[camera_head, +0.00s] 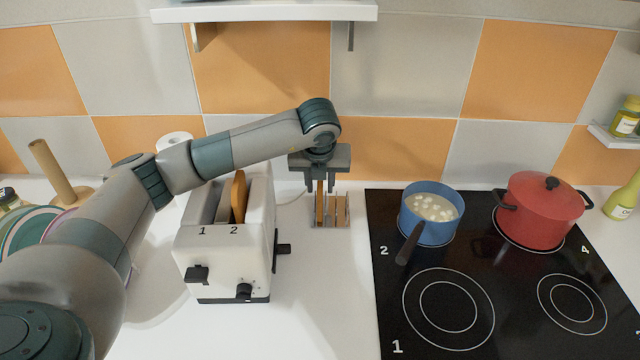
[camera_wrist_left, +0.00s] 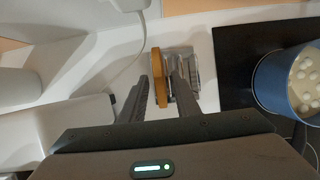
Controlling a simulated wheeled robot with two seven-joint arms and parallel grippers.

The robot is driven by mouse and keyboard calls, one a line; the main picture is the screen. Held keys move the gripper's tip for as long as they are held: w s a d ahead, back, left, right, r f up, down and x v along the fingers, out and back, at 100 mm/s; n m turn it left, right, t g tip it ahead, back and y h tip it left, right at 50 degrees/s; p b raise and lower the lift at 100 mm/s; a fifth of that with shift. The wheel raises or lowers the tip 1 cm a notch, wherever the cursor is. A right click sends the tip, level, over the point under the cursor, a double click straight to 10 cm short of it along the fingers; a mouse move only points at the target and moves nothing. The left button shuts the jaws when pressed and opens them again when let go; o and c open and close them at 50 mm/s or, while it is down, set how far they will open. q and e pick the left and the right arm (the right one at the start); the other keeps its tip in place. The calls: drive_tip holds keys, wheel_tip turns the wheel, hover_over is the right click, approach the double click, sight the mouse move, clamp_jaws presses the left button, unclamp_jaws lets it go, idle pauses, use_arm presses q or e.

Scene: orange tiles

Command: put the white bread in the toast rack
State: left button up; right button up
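The toast rack (camera_head: 343,212) stands on the counter right of the white toaster, with a brown-crusted bread slice (camera_head: 320,207) upright at its left side. This slice also shows in the left wrist view (camera_wrist_left: 157,75). My left gripper (camera_head: 320,187) is above the rack with its fingers on either side of the slice; they look spread, with small gaps beside it. Another bread slice (camera_head: 239,197) stands in slot 2 of the toaster (camera_head: 225,262); slot 1 looks empty. I cannot tell from the crusts which slice is the white bread. My right gripper is not in view.
The black cooktop (camera_head: 450,275) lies right of the rack, with a blue saucepan (camera_head: 428,228) and a red pot (camera_head: 540,210). Plates (camera_head: 30,235) and a wooden paper-roll holder (camera_head: 55,175) are at the left. A shelf (camera_head: 265,12) hangs above. Counter in front of the rack is clear.

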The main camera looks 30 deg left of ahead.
use_arm(q)
drive_tip(key=shift+r, duration=0.15)
